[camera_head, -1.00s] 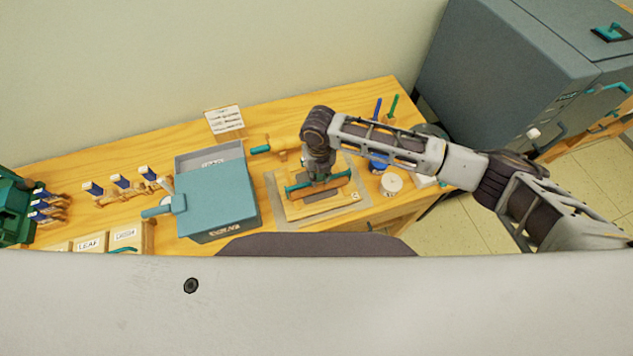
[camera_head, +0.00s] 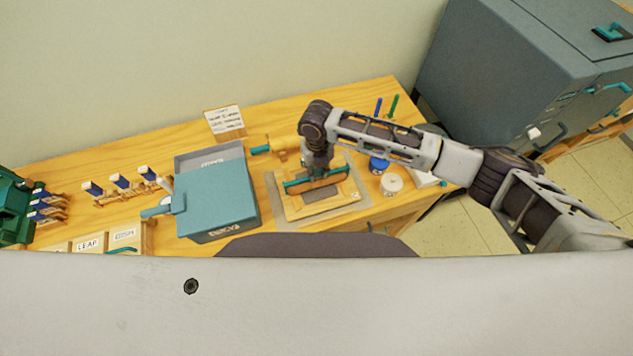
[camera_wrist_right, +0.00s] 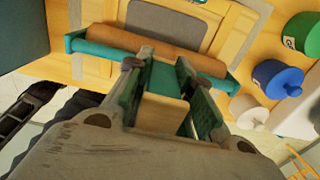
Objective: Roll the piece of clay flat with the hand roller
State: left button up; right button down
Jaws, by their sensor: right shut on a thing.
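My right gripper (camera_head: 317,166) is shut on the handle of the hand roller (camera_head: 320,182), a wooden cylinder in a teal frame. In the right wrist view the gripper (camera_wrist_right: 167,62) points at the frame, and the roller (camera_wrist_right: 155,48) lies crosswise beyond the fingers. The clay (camera_head: 322,194) is a dark grey, flat-looking slab on a wooden board (camera_head: 298,212). The roller covers part of the clay; the clay (camera_wrist_right: 165,24) also shows past the roller in the wrist view. I cannot tell whether roller and clay touch. My left gripper is out of view.
A teal box (camera_head: 222,198) stands left of the board. A white jar (camera_head: 391,184) and a blue jar (camera_head: 379,165) stand close to its right. A yellow tool with a teal handle (camera_head: 260,150) lies behind. A grey kiln (camera_head: 510,75) stands at the far right.

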jog(key=shift+w+a+f, duration=0.1)
jog(key=shift+w+a, duration=0.05)
jog(key=shift+w, duration=0.55)
jog(key=shift+w+a+b, duration=0.2)
jog(key=shift+w+b, duration=0.15)
jog(key=shift+w, duration=0.25)
jog(key=shift+f, duration=0.1)
